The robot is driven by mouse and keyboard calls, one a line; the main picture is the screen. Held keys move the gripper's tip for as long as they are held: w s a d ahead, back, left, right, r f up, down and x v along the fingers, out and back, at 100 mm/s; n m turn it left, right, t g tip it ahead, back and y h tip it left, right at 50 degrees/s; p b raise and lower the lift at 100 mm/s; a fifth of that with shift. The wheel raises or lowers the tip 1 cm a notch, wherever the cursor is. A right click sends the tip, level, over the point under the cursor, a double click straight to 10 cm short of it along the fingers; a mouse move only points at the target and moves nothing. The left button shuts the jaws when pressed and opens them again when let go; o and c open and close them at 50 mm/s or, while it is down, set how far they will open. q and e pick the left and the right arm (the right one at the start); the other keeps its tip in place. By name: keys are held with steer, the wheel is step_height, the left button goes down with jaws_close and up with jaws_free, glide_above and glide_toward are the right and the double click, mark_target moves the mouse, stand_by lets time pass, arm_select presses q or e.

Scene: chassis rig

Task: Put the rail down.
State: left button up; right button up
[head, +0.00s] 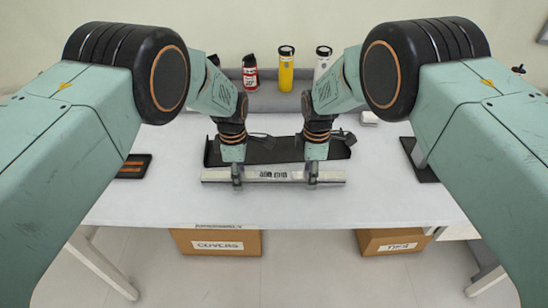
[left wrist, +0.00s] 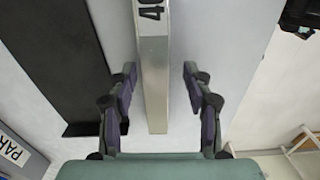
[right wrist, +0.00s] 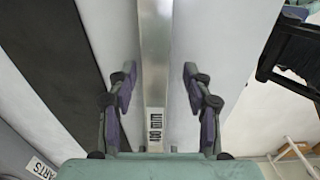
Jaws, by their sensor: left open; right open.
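The rail (head: 272,175) is a straight silver bar with dark lettering. It lies lengthwise left to right near the front of the white table, in front of a dark tray. My left gripper (head: 237,179) is over its left part and my right gripper (head: 312,179) over its right part. In the left wrist view the rail (left wrist: 153,85) runs between the open fingers (left wrist: 160,72), with gaps on both sides. In the right wrist view the rail (right wrist: 153,60) also runs between open fingers (right wrist: 160,72), apart from both. Its "400 mm" marking shows there.
The dark tray (head: 225,156) lies just behind the rail. A red bottle (head: 250,76), a yellow bottle (head: 286,74) and a white bottle (head: 323,64) stand at the back. A dark pad with orange strips (head: 133,166) lies left. Cardboard boxes (head: 218,243) sit below the table.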

arm_select(q)
steer(key=shift+w, duration=0.15)
arm_select(e)
steer(key=shift+w+f, duration=0.15)
arm_select(q)
steer(key=shift+w+r, duration=0.1)
steer(key=shift+r, duration=0.1)
steer(key=r, duration=0.7)
steer(key=shift+s, duration=0.4)
arm_select(e)
steer(key=shift+s+r, duration=0.25)
steer(key=shift+s, duration=0.05)
steer(key=shift+w+f, duration=0.25)
steer(key=shift+w, duration=0.05)
steer(key=shift+s+r, duration=0.1)
steer(key=shift+r, duration=0.3)
arm_select(q)
step_height(320, 180, up, 5)
steer(key=shift+w+f, duration=0.1)
steer(key=shift+f, duration=0.1)
arm_select(e)
step_height(320, 180, up, 11)
steer(key=shift+r, duration=0.15)
